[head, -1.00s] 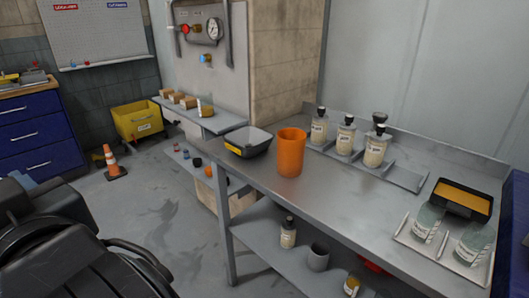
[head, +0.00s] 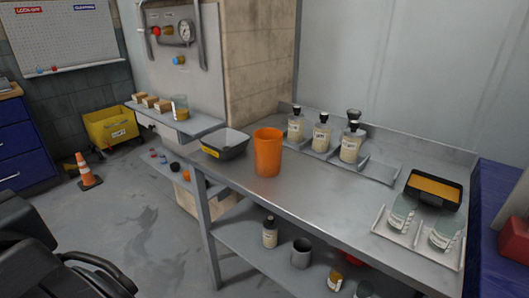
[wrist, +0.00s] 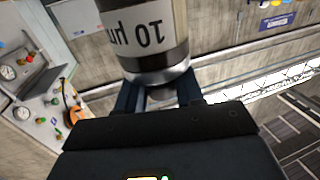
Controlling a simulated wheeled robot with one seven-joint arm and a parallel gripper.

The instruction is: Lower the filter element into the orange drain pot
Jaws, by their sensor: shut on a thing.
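The orange drain pot (head: 268,155) stands upright on the metal table (head: 300,195), near its left end. In the wrist view my gripper (wrist: 160,95) is shut on the filter element (wrist: 148,35), a pale cylinder with a dark band and a "10 µm" label that appears upside down. Its far end is cut off by the top of the picture. The gripper and the filter element are outside the head view, so their distance from the pot cannot be told. The pot's inside is mostly hidden.
A grey tray (head: 225,145) stands just left of the pot. Labelled bottles (head: 320,132) stand in a rack behind it. The tabletop in front of the pot is clear.

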